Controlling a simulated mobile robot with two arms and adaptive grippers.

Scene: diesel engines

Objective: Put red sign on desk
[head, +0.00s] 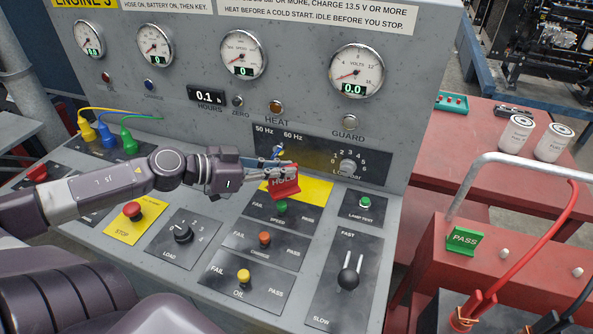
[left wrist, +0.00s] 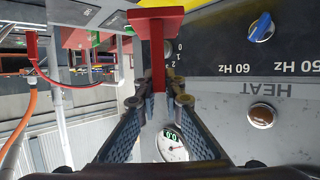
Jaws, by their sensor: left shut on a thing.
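A small red sign (head: 284,184) with pale lettering is held by my left gripper (head: 280,167) above the sloping control desk (head: 205,208), in front of a yellow label. In the left wrist view the red sign (left wrist: 155,20) sits at the ends of the two fingers, and its stem is pinched between the fingertips (left wrist: 164,100). The left gripper is shut on it. My right gripper is not in view.
The panel carries several gauges, knobs and buttons close to the gripper. At the right, a red table (head: 430,140) holds two white filters (head: 534,139) and a green tray (head: 452,102). A green PASS sign (head: 464,240) stands on a red surface in front, near red cables.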

